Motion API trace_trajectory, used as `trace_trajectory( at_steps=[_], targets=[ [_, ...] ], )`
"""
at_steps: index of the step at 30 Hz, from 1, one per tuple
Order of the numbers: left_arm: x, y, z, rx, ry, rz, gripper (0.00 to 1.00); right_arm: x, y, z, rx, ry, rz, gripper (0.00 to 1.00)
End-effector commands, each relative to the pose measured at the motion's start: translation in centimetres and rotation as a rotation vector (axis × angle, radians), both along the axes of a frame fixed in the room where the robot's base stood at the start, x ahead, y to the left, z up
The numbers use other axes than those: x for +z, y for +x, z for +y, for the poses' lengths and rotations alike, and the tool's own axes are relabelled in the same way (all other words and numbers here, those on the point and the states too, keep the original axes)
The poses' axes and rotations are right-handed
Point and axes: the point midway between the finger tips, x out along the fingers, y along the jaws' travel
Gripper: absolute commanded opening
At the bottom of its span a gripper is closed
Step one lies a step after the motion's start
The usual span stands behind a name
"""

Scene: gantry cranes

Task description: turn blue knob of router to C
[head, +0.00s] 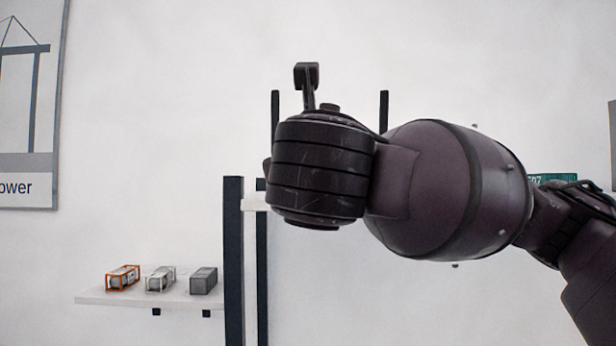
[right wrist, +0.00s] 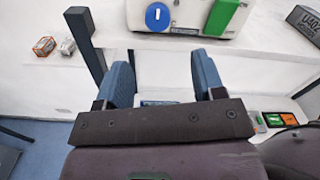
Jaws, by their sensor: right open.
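The blue knob (right wrist: 158,16) is round with a white upright mark. It sits on the front of a pale box, seemingly the router (right wrist: 190,42), at the top of the right wrist view. No letter C is readable there. My right gripper (right wrist: 164,76) is open and empty, its two blue-grey fingers pointing towards the box and apart from the knob. In the head view my right arm comes in from the right and hides its fingers, the knob and the router. My left gripper is in neither view.
A green block (right wrist: 223,18) is on the box right of the knob. A dark grey container (right wrist: 305,22) stands further right. Dark shelf posts (head: 234,260) rise beside a white shelf (head: 90,297) with small model containers (head: 160,279). Orange and green items (right wrist: 283,118) lie at lower right.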

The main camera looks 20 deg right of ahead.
Motion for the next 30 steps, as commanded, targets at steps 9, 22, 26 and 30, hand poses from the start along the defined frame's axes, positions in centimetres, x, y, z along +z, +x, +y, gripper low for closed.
trace_trajectory(
  at_steps=[9, 22, 26, 30],
  targets=[
    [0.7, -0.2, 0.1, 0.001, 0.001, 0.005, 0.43, 0.0, 1.7, -0.4, 0.004, 0.003, 0.003, 0.63],
    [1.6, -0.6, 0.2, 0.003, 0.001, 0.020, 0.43, 0.1, 7.6, -2.2, -0.001, 0.004, 0.002, 0.63],
    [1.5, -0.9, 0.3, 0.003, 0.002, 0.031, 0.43, 0.1, 9.1, -2.6, 0.000, 0.003, 0.001, 0.63],
    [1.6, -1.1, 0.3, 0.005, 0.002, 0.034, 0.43, 0.0, 10.0, -2.8, 0.001, 0.003, 0.000, 0.63]
  ],
)
